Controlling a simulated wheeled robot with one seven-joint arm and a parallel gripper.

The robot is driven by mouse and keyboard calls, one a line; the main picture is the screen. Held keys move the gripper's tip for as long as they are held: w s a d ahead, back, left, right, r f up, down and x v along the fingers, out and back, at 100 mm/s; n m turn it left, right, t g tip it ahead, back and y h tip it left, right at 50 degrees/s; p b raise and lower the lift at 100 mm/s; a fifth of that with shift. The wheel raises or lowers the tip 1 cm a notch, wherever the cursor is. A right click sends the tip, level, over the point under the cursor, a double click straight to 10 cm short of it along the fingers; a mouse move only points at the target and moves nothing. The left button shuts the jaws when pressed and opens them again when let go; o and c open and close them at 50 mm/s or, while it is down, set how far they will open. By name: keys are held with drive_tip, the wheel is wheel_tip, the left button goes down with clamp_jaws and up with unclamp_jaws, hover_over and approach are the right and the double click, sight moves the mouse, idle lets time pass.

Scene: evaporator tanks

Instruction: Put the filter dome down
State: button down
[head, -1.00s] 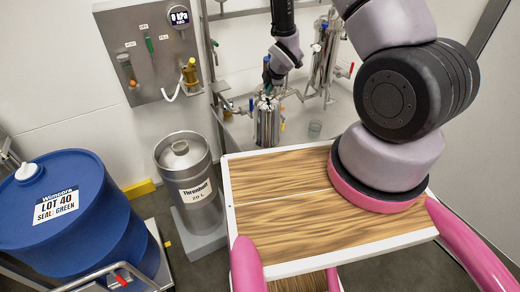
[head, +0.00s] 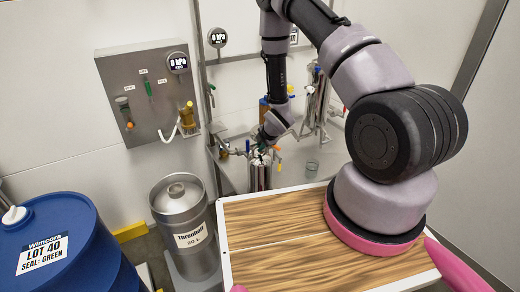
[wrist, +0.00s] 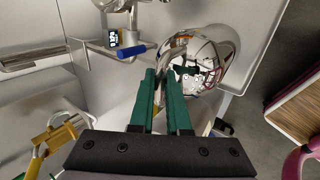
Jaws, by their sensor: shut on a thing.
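My gripper (head: 262,143) is at the steel bench, just above an upright shiny steel cylinder (head: 259,176). In the wrist view its two green fingers (wrist: 168,80) are close together at a polished, rounded metal piece (wrist: 220,45), which I take to be the filter dome. The fingers are shut on it near its left side. The piece mirrors its surroundings, and the exact grip point is hard to make out. I cannot tell whether the dome touches the cylinder below it.
A second steel vessel (head: 316,100) with pipes stands behind to the right on the bench, with a small glass beaker (head: 311,169) nearer. A blue-handled valve (wrist: 135,51) and yellow fitting (wrist: 55,138) are close by. The Threnhoff tank (head: 183,220) stands left.

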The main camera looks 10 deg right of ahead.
drive_tip(key=shift+f, duration=0.45)
drive_tip(key=c, duration=0.9)
unclamp_jaws()
drive_tip(key=shift+f, duration=0.1)
